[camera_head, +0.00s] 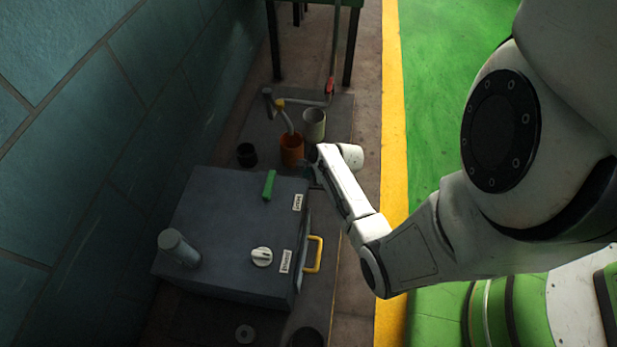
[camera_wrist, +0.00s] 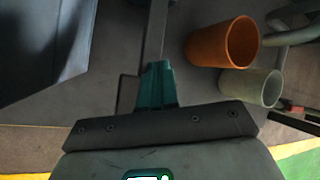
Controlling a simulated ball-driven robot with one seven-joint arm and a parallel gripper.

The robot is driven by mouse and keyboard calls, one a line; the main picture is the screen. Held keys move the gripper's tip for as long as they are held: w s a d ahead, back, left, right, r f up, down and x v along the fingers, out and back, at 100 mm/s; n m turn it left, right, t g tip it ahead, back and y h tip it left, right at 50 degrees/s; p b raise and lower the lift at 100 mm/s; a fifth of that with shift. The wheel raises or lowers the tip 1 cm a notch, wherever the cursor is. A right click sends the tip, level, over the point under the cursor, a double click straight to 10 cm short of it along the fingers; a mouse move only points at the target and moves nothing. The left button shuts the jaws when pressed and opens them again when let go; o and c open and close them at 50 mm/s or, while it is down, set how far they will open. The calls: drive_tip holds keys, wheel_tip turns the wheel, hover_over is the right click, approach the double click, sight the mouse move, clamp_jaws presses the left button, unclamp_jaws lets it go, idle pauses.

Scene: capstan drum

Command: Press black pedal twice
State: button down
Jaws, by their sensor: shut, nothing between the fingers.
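My gripper (camera_wrist: 157,70) shows in the wrist view as teal fingers shut together, with nothing between them. In the head view my gripper is mostly hidden by my wrist, low beside the far right corner of the grey box. In the wrist view a dark flat piece (camera_wrist: 127,95) shows just left of my fingers, partly covered by them; it may be the black pedal, but I cannot be sure. I cannot tell whether my fingers touch it. No pedal shows clearly in the head view.
The grey box (camera_head: 225,215) carries a green lever (camera_head: 269,186), a white knob (camera_head: 262,257) and a yellow handle (camera_head: 314,254). An orange cup (camera_head: 291,150), a pale cup (camera_head: 314,125) and a black cup (camera_head: 247,154) stand beyond it. A teal wall (camera_head: 90,130) bounds the left.

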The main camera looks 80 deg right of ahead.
drive_tip(key=shift+s+f+b, duration=0.3)
drive_tip(key=shift+f+b, duration=0.3)
drive_tip(key=shift+f, duration=0.35)
drive_tip(key=shift+s+f+b, duration=0.3)
drive_tip(key=shift+f+b, duration=0.25)
drive_tip(key=shift+f, duration=0.45)
drive_tip(key=shift+s+f+b, duration=0.3)
drive_tip(key=shift+f+b, duration=0.3)
drive_tip(key=shift+f, duration=0.35)
idle(2.4)
drive_tip(key=shift+a+r, duration=0.1)
drive_tip(key=shift+w+r+p, duration=0.1)
drive_tip(key=shift+r+p, duration=0.85)
drive_tip(key=shift+p, duration=0.1)
drive_tip(key=shift+w+r+p, duration=0.25)
drive_tip(key=shift+r+p, duration=0.5)
drive_tip(key=shift+p, duration=0.05)
drive_tip(key=shift+w+r+p, duration=0.25)
drive_tip(key=shift+r+p, duration=0.5)
drive_tip(key=shift+r, duration=0.05)
drive_tip(key=shift+w+r+p, duration=0.25)
drive_tip(key=shift+r+p, duration=0.5)
drive_tip(key=shift+p, duration=0.05)
drive_tip(key=shift+r+p, duration=0.1)
drive_tip(key=shift+p, duration=0.2)
drive_tip(key=shift+f, duration=0.2)
drive_tip(key=shift+f, duration=0.3)
